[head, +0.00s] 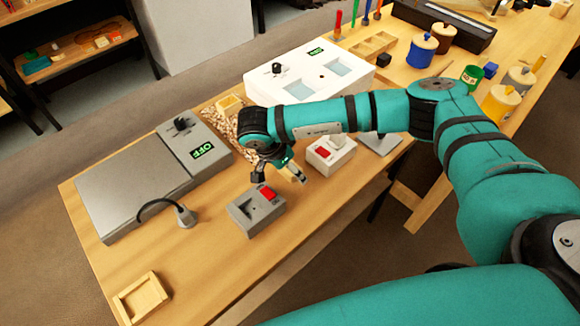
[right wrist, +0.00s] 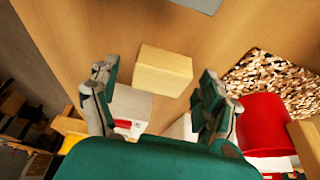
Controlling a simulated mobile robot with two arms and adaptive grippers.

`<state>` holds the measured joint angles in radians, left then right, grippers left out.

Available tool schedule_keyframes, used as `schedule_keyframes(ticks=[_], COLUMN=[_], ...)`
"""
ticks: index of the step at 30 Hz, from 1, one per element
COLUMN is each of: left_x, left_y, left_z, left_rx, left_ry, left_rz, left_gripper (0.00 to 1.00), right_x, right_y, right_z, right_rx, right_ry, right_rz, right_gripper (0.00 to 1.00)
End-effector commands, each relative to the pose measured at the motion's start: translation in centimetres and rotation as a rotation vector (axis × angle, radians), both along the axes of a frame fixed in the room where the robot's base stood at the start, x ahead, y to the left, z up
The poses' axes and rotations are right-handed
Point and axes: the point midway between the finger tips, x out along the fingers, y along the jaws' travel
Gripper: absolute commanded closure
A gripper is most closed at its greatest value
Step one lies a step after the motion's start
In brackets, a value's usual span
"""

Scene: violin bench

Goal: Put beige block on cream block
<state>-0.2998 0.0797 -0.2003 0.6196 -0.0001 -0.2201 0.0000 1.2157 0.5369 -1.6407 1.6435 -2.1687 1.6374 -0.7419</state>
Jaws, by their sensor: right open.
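My right gripper (head: 279,172) hangs low over the bench, near the grey box with a red switch. In the right wrist view my right gripper (right wrist: 158,75) is open with nothing between its fingers. A pale yellowish block (right wrist: 163,70) lies on the wooden bench beyond the fingertips, roughly centred between them in the picture. I cannot tell whether it is the beige or the cream block. No second block can be made out clearly; my arm and gripper hide part of the bench. My left gripper is not in view.
The grey switch box (head: 256,212), a white switch box (head: 330,155) and wood chips (head: 246,139) surround the gripper. A grey hinged-looking unit (head: 125,190) with a cable fills the left. A small wooden tray (head: 143,299) sits front left. The bench's front middle is clear.

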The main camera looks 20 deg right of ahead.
Motion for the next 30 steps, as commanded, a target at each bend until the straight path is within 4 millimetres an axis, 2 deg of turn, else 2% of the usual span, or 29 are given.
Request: schedule_keyframes(ticks=[6,7,18,20,26,30], left_x=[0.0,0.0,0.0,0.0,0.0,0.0], left_y=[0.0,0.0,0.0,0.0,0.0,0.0], left_z=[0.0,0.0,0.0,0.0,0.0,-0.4], left_rx=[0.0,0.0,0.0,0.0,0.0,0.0], left_ry=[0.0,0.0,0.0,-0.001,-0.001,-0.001], left_rz=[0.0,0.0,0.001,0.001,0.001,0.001], left_gripper=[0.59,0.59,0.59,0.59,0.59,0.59], right_x=[0.0,0.0,0.0,0.0,0.1,0.1], right_y=[0.0,0.0,0.0,0.0,0.0,0.1], right_z=[-0.1,-0.1,-0.1,-0.1,0.1,1.6], right_rx=[0.0,0.0,0.001,0.0,0.001,0.002], right_ry=[-0.001,-0.001,0.0,-0.001,-0.002,-0.003], right_rz=[0.0,0.0,0.001,0.0,0.001,0.002], right_gripper=[0.2,0.23,0.71,0.78,0.78,0.78])
